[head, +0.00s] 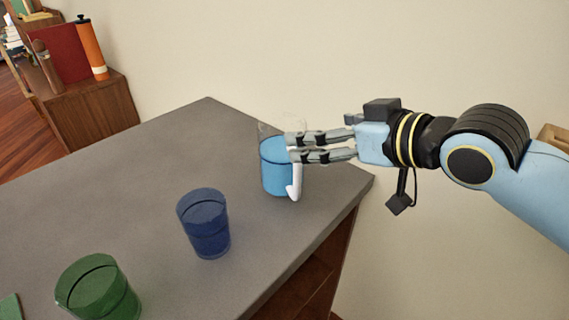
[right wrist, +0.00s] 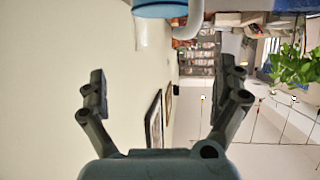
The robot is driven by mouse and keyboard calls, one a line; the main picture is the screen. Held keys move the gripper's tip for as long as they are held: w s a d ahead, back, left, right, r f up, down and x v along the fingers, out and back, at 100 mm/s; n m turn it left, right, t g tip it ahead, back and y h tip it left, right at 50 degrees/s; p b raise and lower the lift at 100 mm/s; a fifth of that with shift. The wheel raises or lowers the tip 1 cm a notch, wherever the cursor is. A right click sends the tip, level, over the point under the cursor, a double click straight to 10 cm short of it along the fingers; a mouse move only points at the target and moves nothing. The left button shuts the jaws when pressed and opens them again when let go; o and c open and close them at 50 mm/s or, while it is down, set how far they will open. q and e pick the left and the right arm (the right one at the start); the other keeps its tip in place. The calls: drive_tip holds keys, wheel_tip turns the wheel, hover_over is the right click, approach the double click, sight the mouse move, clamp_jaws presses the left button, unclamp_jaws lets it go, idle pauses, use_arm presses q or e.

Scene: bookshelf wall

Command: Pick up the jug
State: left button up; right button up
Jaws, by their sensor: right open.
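The jug (head: 273,178) stands upright near the far right corner of the grey tabletop (head: 130,190). It has a clear upper part, light blue below, and a white handle on the side toward my right arm. My right gripper (head: 292,147) reaches in from the right at the jug's upper part, its fingers overlapping the rim and handle top in the head view. In the right wrist view the fingers (right wrist: 166,75) are spread with nothing between them, and part of the jug (right wrist: 160,10) shows at the top edge. Contact cannot be told. My left gripper is out of view.
A dark blue glass (head: 204,225) stands nearer on the table, and a green glass (head: 98,290) stands at lower left. The table's right edge lies close to the jug. A wooden cabinet (head: 90,120) with an orange bottle (head: 91,50) stands at far left.

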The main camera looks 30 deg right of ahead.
sight(268, 125)
drive_tip(key=x, duration=1)
drive_tip(key=shift+a+r+p, duration=0.2)
drive_tip(key=shift+r+p, duration=0.05)
drive_tip(key=shift+p, duration=0.15)
drive_tip(key=shift+s, duration=0.1)
drive_tip(key=shift+c, duration=0.5)
drive_tip(key=c, duration=1.4)
drive_tip(key=shift+r, duration=0.15)
